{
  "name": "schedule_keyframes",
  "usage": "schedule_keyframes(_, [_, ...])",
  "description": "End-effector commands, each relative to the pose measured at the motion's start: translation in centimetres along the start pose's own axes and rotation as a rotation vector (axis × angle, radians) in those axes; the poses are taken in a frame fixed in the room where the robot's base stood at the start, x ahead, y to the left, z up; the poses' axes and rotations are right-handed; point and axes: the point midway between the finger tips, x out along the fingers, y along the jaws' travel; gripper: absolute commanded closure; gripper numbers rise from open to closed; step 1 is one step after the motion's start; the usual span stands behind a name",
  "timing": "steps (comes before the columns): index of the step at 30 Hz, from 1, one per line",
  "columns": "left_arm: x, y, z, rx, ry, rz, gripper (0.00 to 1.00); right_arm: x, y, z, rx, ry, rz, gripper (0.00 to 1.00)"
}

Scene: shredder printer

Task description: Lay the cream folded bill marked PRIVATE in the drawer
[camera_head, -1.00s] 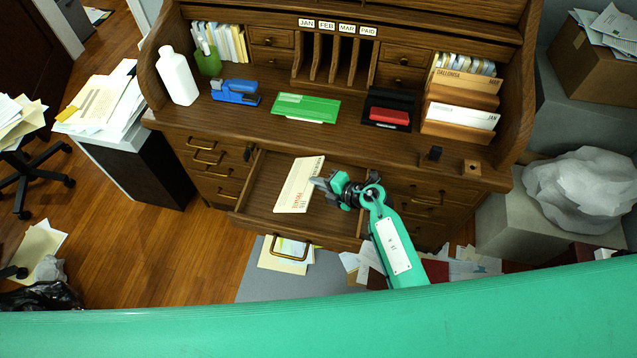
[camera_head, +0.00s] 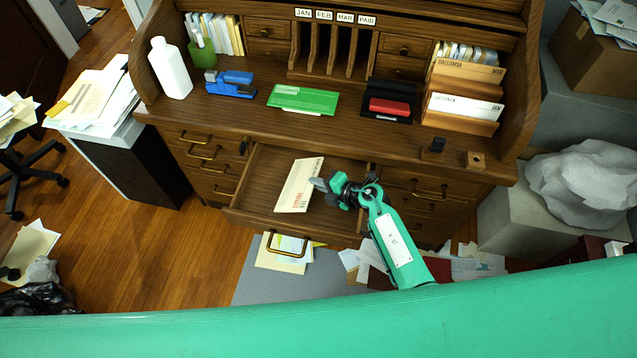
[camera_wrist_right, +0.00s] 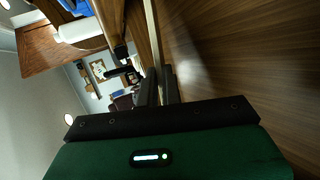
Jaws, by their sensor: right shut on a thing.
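The cream folded bill (camera_head: 299,186) with red print shows over the open drawer (camera_head: 262,180) of the desk. My right gripper (camera_head: 318,184) is shut on the bill's right edge. In the right wrist view the bill (camera_wrist_right: 152,38) shows as a thin pale strip, edge-on between the dark fingers (camera_wrist_right: 158,88), with brown wood close on the right. The bill lies within the drawer's outline from above; whether it touches the drawer floor I cannot tell. My left gripper is not in view.
On the desktop stand a white bottle (camera_head: 170,68), a blue stapler (camera_head: 231,84), a green pad (camera_head: 303,99), a red-and-black stamp pad (camera_head: 389,107) and wooden letter racks (camera_head: 460,110). The drawer around the bill looks empty. Papers (camera_head: 284,254) lie on the floor below.

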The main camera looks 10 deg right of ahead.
Motion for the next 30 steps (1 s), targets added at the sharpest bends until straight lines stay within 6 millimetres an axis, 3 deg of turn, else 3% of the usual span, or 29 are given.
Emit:
schedule_keyframes(4, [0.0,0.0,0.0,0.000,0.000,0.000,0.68,0.0,0.0,0.0,0.000,0.000,0.000,1.00])
schedule_keyframes(6, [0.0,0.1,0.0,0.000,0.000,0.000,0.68,0.0,0.0,0.0,0.000,0.000,0.000,0.82])
schedule_keyframes(9, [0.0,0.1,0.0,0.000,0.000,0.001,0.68,0.0,0.0,0.0,0.000,0.000,0.000,0.68])
schedule_keyframes(20, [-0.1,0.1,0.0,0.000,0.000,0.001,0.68,-0.6,0.0,0.1,-0.002,-0.001,0.000,0.68])
schedule_keyframes(25, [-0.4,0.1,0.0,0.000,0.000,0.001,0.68,-3.2,0.0,0.0,-0.004,-0.001,-0.002,0.68])
schedule_keyframes(30, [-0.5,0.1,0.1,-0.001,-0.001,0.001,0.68,-7.1,-0.1,0.0,-0.003,-0.001,-0.003,0.68])
